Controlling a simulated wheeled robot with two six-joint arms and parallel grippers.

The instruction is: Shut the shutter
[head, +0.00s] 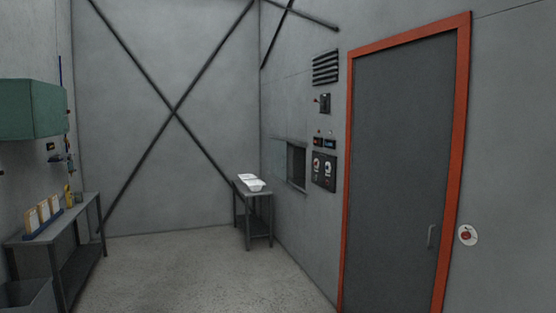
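A dark rectangular opening (297,165) is set in the right-hand wall, left of the orange-framed door. It stands open, with a dark recess showing inside. A smooth grey panel lies flat against the wall just left of it; I cannot tell whether this is the shutter. No handle on it can be made out. Neither of my grippers is in the head view.
A small grey table (254,197) bearing white tub shells (253,183) stands near the opening. Control panels (323,172) are to its right. A grey door (400,170) is shut. A bench (75,212) and green cabinet (35,108) line the left. The middle floor is clear.

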